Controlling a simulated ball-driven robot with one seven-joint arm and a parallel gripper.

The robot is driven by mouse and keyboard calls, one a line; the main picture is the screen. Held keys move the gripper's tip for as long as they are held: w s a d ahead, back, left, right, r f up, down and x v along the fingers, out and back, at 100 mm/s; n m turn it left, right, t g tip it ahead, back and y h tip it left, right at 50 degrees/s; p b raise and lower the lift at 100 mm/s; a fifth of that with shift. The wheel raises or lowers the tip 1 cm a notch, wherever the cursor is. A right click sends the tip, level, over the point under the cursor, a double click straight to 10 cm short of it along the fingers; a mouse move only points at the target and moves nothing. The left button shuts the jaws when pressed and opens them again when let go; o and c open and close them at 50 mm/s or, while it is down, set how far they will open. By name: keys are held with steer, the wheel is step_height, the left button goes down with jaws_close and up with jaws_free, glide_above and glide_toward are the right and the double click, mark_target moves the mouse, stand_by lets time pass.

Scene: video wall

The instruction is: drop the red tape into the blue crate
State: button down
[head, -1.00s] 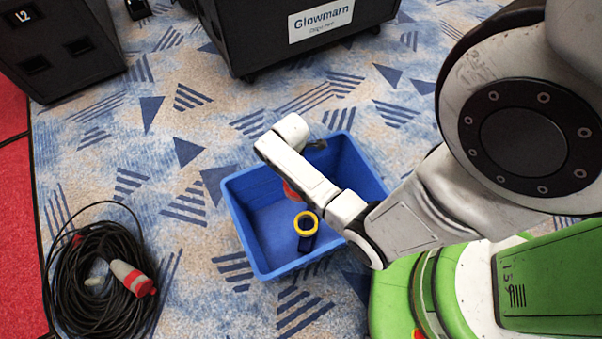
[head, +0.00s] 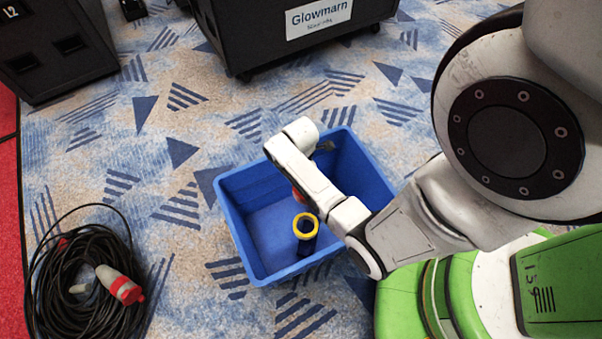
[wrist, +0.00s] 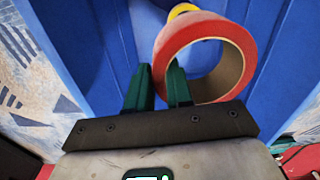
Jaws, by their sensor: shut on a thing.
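The red tape (wrist: 205,60) is a roll with a brown cardboard core. My gripper (wrist: 158,78) has green fingers shut on one side of the roll's wall, with the rest of the ring sticking out to the right. The blue crate (head: 241,236) stands open on the carpet, and its blue walls (wrist: 100,50) fill most of the wrist view. In the head view a small part of the red tape (head: 298,194) shows beside my arm, over the crate's opening. My fingers are hidden there by my arm.
A dark cylinder with a yellow rim (head: 306,228) stands in the crate. A coiled black cable with a red and white plug (head: 95,285) lies at the lower left. Black cases (head: 295,35) stand at the back.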

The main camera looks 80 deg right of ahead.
steer(key=c, duration=0.9)
jaws_free()
steer(key=shift+c, duration=0.2)
step_height(320, 180, up, 11)
steer(key=p, duration=0.4)
steer(key=shift+f, duration=0.15)
steer(key=a+r+m+t, duration=0.1)
steer(key=a+r+m, duration=0.35)
steer(key=a, duration=0.55)
steer(key=a+r+m, duration=0.4)
steer(key=a+r, duration=0.2)
steer(key=a, duration=0.4)
step_height(320, 180, up, 16)
steer(key=p, duration=1.6)
steer(key=shift+s+d+r, duration=0.15)
steer(key=shift+s+r, duration=0.05)
steer(key=shift+r, duration=0.05)
